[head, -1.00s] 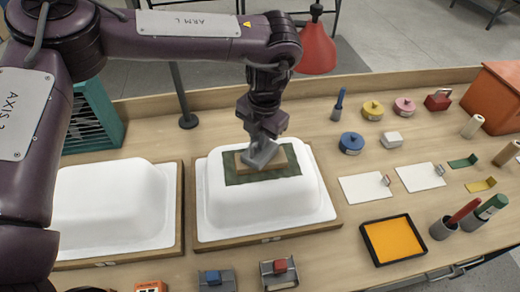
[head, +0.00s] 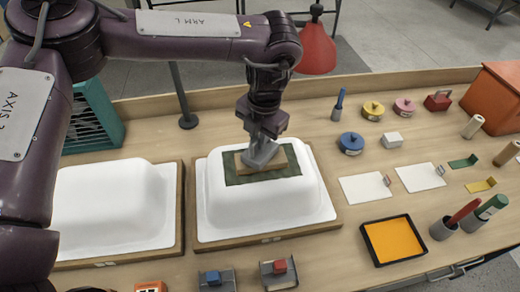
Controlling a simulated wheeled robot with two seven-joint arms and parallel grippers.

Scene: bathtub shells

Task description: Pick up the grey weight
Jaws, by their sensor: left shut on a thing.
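My left gripper (head: 262,147) reaches down over the middle bathtub shell and is shut on a grey thing, which I take to be the grey weight (head: 261,158). The fingers and the weight are close in colour, so their edges are hard to separate. The weight is at the wooden board (head: 285,157); I cannot tell whether it touches. The board lies on a dark green patch (head: 240,177) on top of the upturned white shell (head: 265,205). My right gripper is not in view.
A second white shell (head: 110,205) stands at left. A teal crate (head: 95,115), dark post (head: 182,95) and red lamp (head: 317,50) stand behind. Blue (head: 351,143), yellow and pink lidded tins, white cards (head: 365,188) and an orange tray (head: 393,240) fill the right side.

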